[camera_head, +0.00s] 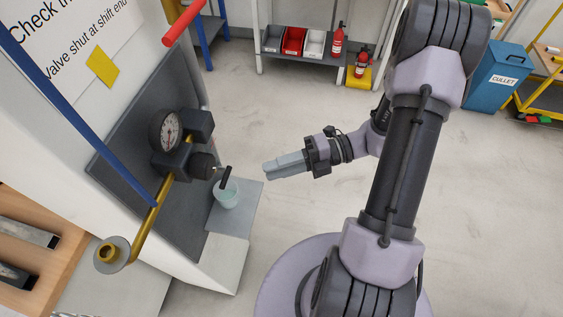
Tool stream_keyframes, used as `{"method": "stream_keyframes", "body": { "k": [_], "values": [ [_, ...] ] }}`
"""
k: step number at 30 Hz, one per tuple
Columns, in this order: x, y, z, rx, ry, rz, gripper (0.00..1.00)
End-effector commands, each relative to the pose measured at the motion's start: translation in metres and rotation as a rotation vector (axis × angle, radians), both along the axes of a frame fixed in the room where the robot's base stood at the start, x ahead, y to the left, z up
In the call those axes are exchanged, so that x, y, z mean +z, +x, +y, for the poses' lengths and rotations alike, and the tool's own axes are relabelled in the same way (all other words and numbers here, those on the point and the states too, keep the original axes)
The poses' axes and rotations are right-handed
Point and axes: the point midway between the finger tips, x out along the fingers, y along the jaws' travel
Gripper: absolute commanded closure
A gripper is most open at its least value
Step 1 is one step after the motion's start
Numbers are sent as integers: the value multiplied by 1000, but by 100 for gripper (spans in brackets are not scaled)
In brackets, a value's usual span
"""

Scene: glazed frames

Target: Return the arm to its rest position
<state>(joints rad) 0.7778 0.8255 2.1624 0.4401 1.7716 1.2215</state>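My arm rises from its base at the lower right and bends over at the top right. Its wrist reaches left to my gripper (268,169), which points left in open air. The fingers look close together, but the view is too small to tell whether they are open or shut. I see nothing held beyond the fingertips. The gripper is apart from the valve's dark handle (226,177) and from the pale glass cup (228,196) to its left.
A round gauge (165,131) and brass pipe (150,219) are mounted on the dark panel (112,160) at left. The cup stands on a grey shelf (240,222). Fire extinguishers (338,40) and a blue cullet bin (495,78) stand behind. Open floor (270,105) lies between.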

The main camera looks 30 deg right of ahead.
Motion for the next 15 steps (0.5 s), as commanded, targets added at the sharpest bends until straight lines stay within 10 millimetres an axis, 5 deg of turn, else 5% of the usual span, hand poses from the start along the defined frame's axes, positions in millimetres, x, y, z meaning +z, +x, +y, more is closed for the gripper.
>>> {"method": "stream_keyframes", "body": {
  "k": [15],
  "values": [
    [2, -3, -12, 1, -1, 1, 78]
  ]
}}
